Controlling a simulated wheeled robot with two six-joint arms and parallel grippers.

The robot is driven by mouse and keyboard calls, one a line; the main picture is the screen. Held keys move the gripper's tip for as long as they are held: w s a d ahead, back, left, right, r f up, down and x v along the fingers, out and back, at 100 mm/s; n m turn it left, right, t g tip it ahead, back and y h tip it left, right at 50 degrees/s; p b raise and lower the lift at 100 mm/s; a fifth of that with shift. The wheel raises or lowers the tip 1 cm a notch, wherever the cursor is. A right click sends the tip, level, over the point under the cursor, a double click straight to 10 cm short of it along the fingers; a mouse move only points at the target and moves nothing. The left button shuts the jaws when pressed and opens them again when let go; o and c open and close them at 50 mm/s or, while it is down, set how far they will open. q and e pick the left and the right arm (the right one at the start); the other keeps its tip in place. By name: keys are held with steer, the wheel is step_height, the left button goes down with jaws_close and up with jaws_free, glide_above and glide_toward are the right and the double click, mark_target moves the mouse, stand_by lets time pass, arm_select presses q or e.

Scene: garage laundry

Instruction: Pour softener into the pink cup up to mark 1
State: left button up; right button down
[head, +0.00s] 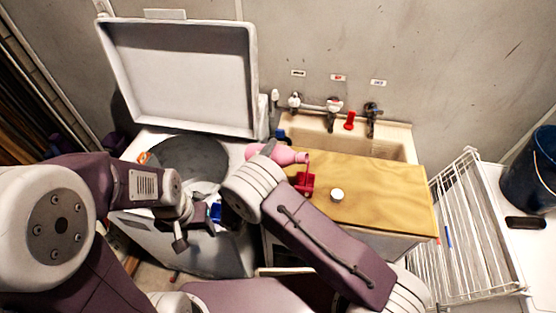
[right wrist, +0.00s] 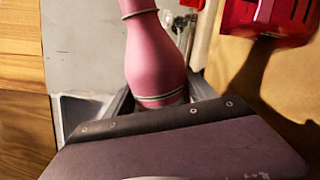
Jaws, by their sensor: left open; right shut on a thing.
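A pink softener bottle (head: 290,155) is in my right gripper (head: 268,151). It is tipped over on its side, with its neck pointing right, near and above a small cup. The cup (head: 305,183) looks deep red rather than pink and is over the wooden board. In the right wrist view the bottle (right wrist: 150,58) is between the fingers, and the red cup (right wrist: 268,20) is at the upper right. No stream, liquid level or mark can be made out. My left gripper (head: 197,228) is open and empty, in front of the washer.
The wooden board (head: 385,190) covers part of the sink (head: 397,143); a white round cap (head: 337,194) lies on it. The top-loading washer (head: 160,150) has its lid up. A white wire rack (head: 465,235) stands to the right.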

mark_target(295, 153)
steer(key=shift+a+r+m, duration=0.1)
steer(key=shift+r+m, duration=0.2)
steer(key=shift+m, duration=0.3)
stand_by(4.2)
